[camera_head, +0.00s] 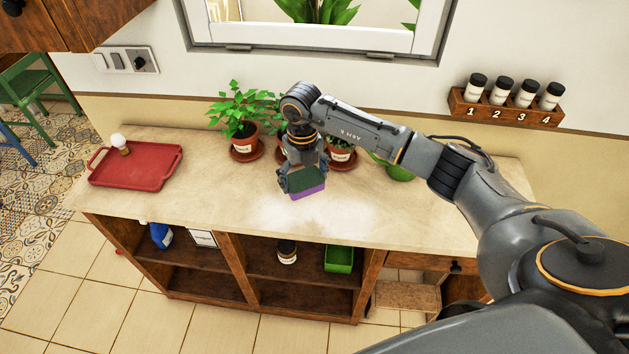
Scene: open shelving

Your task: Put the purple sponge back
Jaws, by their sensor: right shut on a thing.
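The purple sponge (308,191) has a dark green top face and is held in my right gripper (302,181). The gripper is shut on it, above or close to the countertop (240,207), in front of the potted plants. I cannot tell whether the sponge touches the counter. A small green open box (339,259) sits on the upper shelf below the counter, to the right of a dark-lidded jar (287,252). My left gripper is not in view.
A red tray (135,166) with a small white-topped shaker (120,143) is on the counter's left. Potted plants (243,140) stand along the back. A blue bottle (161,235) and white box (203,239) are in the left shelf bay. A rack of spice jars (506,104) hangs on the wall.

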